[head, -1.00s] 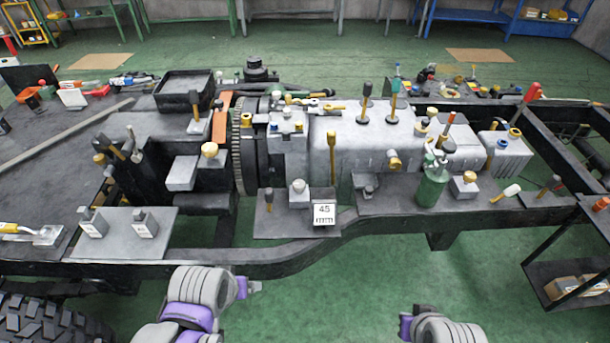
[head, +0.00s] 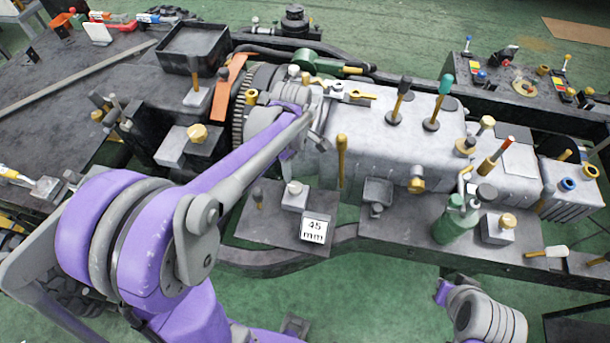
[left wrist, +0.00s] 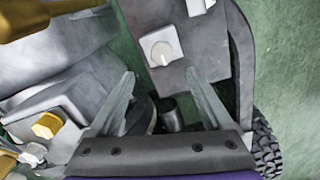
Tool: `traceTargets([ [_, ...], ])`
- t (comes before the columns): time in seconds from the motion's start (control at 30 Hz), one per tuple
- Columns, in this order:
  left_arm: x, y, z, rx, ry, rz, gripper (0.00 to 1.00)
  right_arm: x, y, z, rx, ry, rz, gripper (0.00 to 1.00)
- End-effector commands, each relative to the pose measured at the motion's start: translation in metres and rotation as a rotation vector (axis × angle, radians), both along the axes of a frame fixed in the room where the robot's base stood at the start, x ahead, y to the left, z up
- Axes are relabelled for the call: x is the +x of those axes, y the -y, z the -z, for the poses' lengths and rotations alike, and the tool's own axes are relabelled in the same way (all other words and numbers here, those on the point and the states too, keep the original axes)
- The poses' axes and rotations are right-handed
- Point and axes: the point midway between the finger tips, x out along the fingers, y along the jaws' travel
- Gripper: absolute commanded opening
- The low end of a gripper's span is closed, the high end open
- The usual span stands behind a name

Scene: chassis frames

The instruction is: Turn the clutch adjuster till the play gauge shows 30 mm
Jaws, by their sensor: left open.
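The clutch adjuster looks to be the pale round knob on a small block (head: 294,196), on a dark plate at the front of the chassis. Beside it the play gauge (head: 314,230) reads 45 mm. In the left wrist view a pale knob with a pointer mark (left wrist: 160,48) shows just beyond the fingertips. My left gripper (left wrist: 160,74) is open and empty, apart from the knob; in the head view it is above the housing behind the plate, partly hidden by its arm. My right gripper (head: 442,291) is low at the right; its fingers are unclear.
A yellow-handled lever (head: 342,160) stands upright behind the gauge. A green bottle (head: 456,218) and a block with a tan knob (head: 498,228) stand to the right. A toothed flywheel (head: 243,110) is behind my left arm.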

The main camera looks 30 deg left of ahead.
Motion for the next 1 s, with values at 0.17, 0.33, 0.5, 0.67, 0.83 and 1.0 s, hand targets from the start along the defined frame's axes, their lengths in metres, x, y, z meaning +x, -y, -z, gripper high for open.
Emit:
traceTargets([
  [0.17,0.000,0.000,0.030,0.000,0.000,0.002,0.83,-0.002,0.000,0.005,0.000,-0.003,0.000,0.00],
  [0.33,0.000,0.000,0.063,0.000,0.000,0.004,0.83,-0.003,0.000,0.008,0.000,-0.006,0.000,0.00],
  [0.5,0.000,0.000,0.088,0.000,0.001,0.004,0.83,-0.004,0.000,0.011,0.000,-0.007,0.000,0.00],
  [0.67,0.000,0.000,0.100,0.000,0.001,0.004,0.83,-0.004,0.000,0.012,0.000,-0.008,0.000,0.00],
  [0.83,-0.001,0.000,0.102,0.000,0.001,0.004,0.83,-0.004,0.000,0.012,0.000,-0.008,0.000,0.00],
  [1.0,-0.001,0.000,0.102,0.000,0.001,0.005,0.78,-0.004,0.000,0.012,0.000,-0.008,0.000,0.00],
])
